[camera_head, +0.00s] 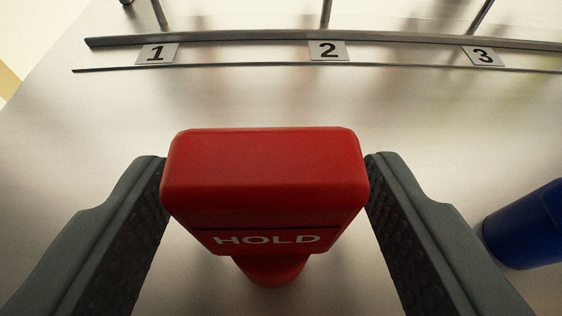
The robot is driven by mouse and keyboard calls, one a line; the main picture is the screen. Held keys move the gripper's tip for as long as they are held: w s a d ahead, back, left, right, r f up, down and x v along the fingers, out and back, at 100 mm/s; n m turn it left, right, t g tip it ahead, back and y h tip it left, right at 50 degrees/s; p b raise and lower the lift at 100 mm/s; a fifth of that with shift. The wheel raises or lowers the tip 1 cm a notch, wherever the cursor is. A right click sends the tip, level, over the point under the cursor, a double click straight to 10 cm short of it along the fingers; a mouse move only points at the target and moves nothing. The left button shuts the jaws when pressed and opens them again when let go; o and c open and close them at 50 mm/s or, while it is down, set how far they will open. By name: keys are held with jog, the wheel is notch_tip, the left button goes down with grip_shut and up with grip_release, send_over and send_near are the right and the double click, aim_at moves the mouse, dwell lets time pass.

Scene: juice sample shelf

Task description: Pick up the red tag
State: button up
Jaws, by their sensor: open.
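The red tag (265,180) is a red block with rounded edges and the white word HOLD on its near face. It stands on a narrower red foot on the metal surface. My gripper (267,165) is open, with one dark grey finger on each side of the tag. The fingertips are close to the tag's left and right sides; I cannot tell whether either touches it. The lower part of the foot is partly hidden under the block.
A blue object (528,226) stands at the right edge, just beyond the right finger. A metal rail (240,40) with number plates 1 (157,54), 2 (328,50) and 3 (484,56) runs across the back. The metal surface (250,98) between the tag and rail is clear.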

jog(key=shift+x, duration=1.25)
jog(key=shift+f, duration=0.1)
jog(key=c, duration=1.1)
jog(key=shift+o, duration=0.2)
